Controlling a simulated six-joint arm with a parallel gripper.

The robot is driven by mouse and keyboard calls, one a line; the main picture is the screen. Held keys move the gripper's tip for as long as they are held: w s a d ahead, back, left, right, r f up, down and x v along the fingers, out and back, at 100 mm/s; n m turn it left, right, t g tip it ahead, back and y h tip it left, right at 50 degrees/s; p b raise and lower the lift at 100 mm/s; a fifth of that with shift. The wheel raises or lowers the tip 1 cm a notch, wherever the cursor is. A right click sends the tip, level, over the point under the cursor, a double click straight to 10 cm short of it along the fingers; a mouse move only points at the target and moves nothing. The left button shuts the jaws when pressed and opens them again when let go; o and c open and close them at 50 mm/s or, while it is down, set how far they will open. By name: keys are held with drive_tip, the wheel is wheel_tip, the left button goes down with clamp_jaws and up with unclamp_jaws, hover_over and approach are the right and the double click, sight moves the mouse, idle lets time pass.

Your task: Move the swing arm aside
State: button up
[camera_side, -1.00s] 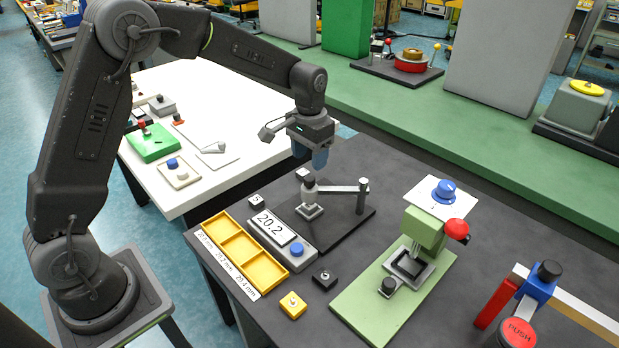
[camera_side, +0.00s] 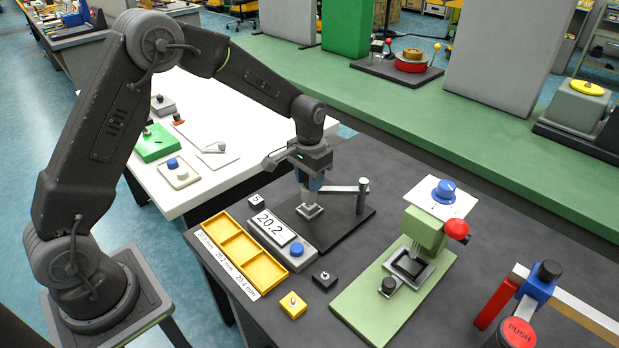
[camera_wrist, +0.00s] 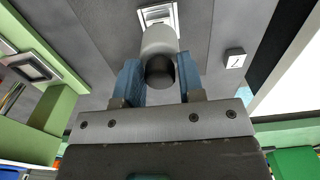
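The swing arm (camera_side: 343,189) is a light metal bar reaching left from an upright dark post (camera_side: 363,187) on a black base plate. My gripper (camera_side: 311,184) is lowered at the bar's left end and hides that end in the side view. In the wrist view, a grey cylinder with a dark round knob (camera_wrist: 160,71) stands between the two blue fingers of my gripper (camera_wrist: 160,78). The fingers are apart, one on each side of the knob; contact is not clear. A square metal seat (camera_side: 310,211) lies below, also showing in the wrist view (camera_wrist: 158,14).
A display reading 20.2 (camera_side: 272,226) and a yellow three-part tray (camera_side: 240,246) stand at left. A green fixture (camera_side: 390,290) with a blue knob stands at right. Bare dark table lies behind the base plate.

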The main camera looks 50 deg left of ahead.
clamp_jaws()
drive_tip(key=w+a+m, duration=0.3)
drive_tip(key=w+m, duration=0.9)
drive_tip(key=shift+w, duration=0.25)
idle(0.6)
drive_tip(key=shift+a+r, duration=0.1)
drive_tip(key=shift+o, duration=2)
unclamp_jaws()
